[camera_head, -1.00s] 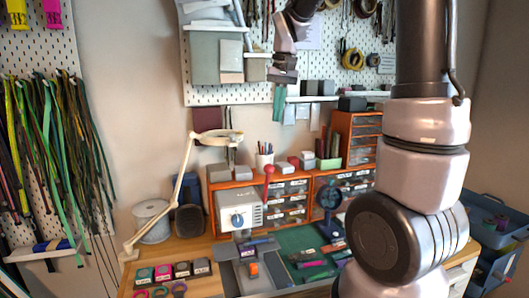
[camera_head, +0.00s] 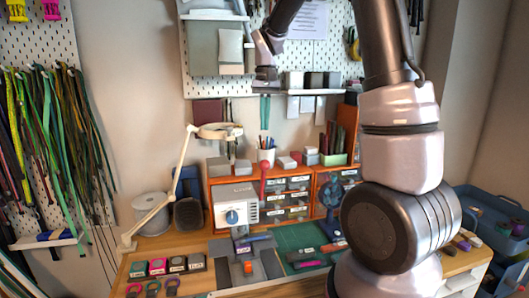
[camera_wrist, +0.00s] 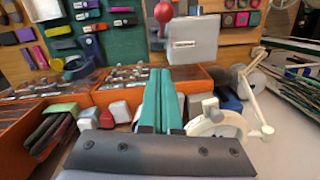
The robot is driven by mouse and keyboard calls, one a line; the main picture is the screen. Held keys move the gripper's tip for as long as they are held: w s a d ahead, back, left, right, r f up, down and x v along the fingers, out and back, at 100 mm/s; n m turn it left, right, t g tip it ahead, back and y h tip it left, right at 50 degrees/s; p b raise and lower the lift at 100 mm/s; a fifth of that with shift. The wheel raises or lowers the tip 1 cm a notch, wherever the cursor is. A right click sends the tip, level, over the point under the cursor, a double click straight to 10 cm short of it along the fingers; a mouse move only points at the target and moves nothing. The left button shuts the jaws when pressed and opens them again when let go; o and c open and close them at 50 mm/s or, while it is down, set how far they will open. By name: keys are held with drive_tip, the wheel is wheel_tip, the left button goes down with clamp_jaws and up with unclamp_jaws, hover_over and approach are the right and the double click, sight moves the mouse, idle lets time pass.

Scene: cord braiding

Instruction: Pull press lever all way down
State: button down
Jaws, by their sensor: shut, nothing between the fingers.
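A white box-shaped press (camera_head: 236,207) with a blue dial stands at the back of the workbench. A lever with a red ball knob (camera_head: 264,165) rises at its right side, looking upright; the knob also shows in the wrist view (camera_wrist: 163,12) beside the press (camera_wrist: 193,40). My gripper (camera_head: 265,108) hangs with its teal fingers pointing down, above the knob and apart from it. In the wrist view its fingers (camera_wrist: 160,98) are together and empty, pointing toward the knob. The lower part of the lever is hard to make out.
Orange drawer units (camera_head: 300,195) stand behind the press. A white lamp arm (camera_head: 170,190) is at its left and a dark blue device (camera_head: 331,200) at its right. A shelf (camera_head: 310,92) with boxes is near my gripper. Small items lie on the green mat (camera_head: 295,240).

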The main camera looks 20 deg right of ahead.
drive_tip(key=s+a+f, duration=0.1)
drive_tip(key=s+f, duration=0.3)
drive_tip(key=f, duration=0.4)
drive_tip(key=shift+f, duration=0.25)
drive_tip(key=shift+s+a, duration=0.1)
drive_tip(key=shift+s, duration=0.05)
